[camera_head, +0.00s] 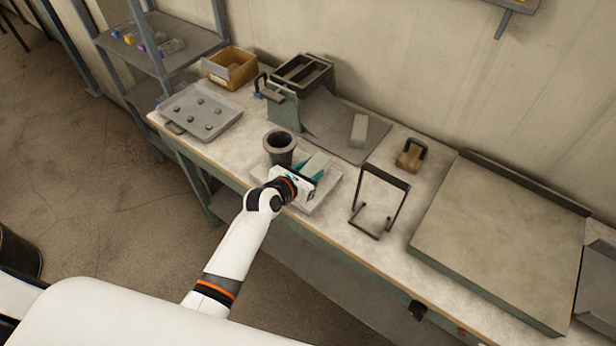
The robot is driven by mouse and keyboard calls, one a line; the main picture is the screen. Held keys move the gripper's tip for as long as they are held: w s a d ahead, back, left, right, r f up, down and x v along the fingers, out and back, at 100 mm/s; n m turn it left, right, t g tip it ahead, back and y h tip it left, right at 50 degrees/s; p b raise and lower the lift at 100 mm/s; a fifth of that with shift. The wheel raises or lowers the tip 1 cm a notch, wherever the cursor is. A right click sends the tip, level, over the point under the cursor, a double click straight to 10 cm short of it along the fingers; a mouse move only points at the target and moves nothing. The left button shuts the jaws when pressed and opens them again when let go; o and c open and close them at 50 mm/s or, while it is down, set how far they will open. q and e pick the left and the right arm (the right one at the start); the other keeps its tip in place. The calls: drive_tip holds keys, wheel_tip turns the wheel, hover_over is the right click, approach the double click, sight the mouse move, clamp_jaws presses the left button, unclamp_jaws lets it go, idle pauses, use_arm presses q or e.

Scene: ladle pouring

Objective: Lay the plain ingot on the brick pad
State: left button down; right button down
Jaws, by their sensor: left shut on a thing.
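My left gripper (310,173) reaches over the bench's front part, with its teal fingers shut on a pale grey bar, which looks like the plain ingot (317,162). The gripper body hides part of the bar. A flat light grey slab (327,196), which may be the brick pad, lies below the gripper; I cannot tell whether the bar touches it. Another pale grey block (359,127) stands on a dark grey sheet behind and to the right. My right gripper is not in view.
A dark round crucible (280,143) stands just left of the gripper. A black wire stand (382,195) is to its right, with a wood-coloured block (410,156) behind. A tray of small lumps (196,110), a cardboard box (231,65) and a large flat plate (505,235) occupy the ends.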

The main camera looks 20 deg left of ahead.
use_arm(q)
drive_tip(key=shift+f, duration=1.25)
drive_tip(key=shift+f, duration=0.15)
drive_tip(key=c, duration=0.8)
unclamp_jaws()
drive_tip(key=shift+s, duration=0.15)
drive_tip(key=v, duration=1.2)
